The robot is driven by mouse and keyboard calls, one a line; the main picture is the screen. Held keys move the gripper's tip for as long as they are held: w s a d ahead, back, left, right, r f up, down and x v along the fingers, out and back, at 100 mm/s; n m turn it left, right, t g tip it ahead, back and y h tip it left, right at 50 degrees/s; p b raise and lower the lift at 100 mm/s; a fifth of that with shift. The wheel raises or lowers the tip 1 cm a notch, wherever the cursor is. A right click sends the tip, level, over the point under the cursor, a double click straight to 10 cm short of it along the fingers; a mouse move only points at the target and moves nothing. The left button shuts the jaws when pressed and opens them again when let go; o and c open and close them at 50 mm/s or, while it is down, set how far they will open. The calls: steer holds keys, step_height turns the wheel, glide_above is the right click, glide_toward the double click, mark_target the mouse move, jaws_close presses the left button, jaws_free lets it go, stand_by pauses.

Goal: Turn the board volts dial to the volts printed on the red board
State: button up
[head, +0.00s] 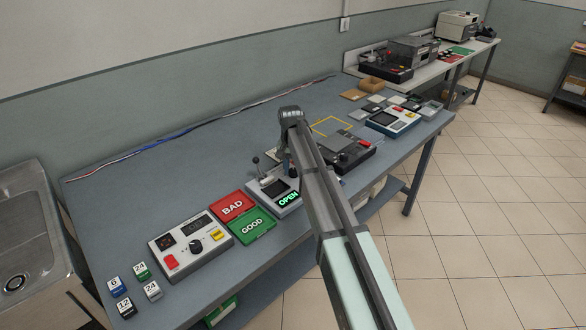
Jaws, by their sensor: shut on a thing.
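The dial's marks and pointer are too small to read. My gripper (288,166) is low beside the grey lever fixture with the green OPEN display (288,199), well right of the dial. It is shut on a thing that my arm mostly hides. I cannot make out a red board or printed volts on one.
A red BAD mat (233,206) and a green GOOD mat (252,228) lie between the box and the fixture. Several small number tags (142,270) lie front left. A black unit (352,155) stands right of my arm. The bench's back left is clear except for wires.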

mark_target(292, 169)
steer(key=shift+m, duration=1.1)
steer(key=o, duration=1)
steer(key=shift+o, duration=0.2)
step_height(292, 169, up, 14)
steer(key=shift+w+a, duration=0.15)
steer(key=shift+a, duration=0.15)
steer(key=shift+f, duration=0.15)
